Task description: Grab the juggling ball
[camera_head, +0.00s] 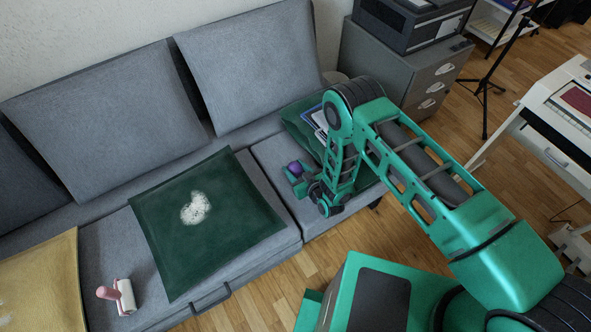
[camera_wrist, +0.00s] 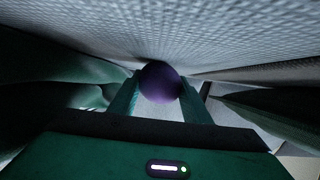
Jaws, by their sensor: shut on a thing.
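The juggling ball (camera_head: 295,168) is a small purple ball over the seat of the grey sofa. It also shows in the wrist view (camera_wrist: 160,83), between the two green fingers. My gripper (camera_head: 300,174) is shut on the ball, with a finger on either side of it in the wrist view. The ball is close to the grey fabric in the wrist view; I cannot tell whether it touches it.
The grey sofa (camera_head: 265,160) holds a dark green cushion (camera_head: 235,225), a yellow cushion (camera_head: 45,275) and a lint roller (camera_head: 124,297). Another green cushion (camera_head: 297,122) lies behind my arm. A grey cabinet (camera_head: 390,65) and a white digital piano (camera_head: 550,120) stand to the right.

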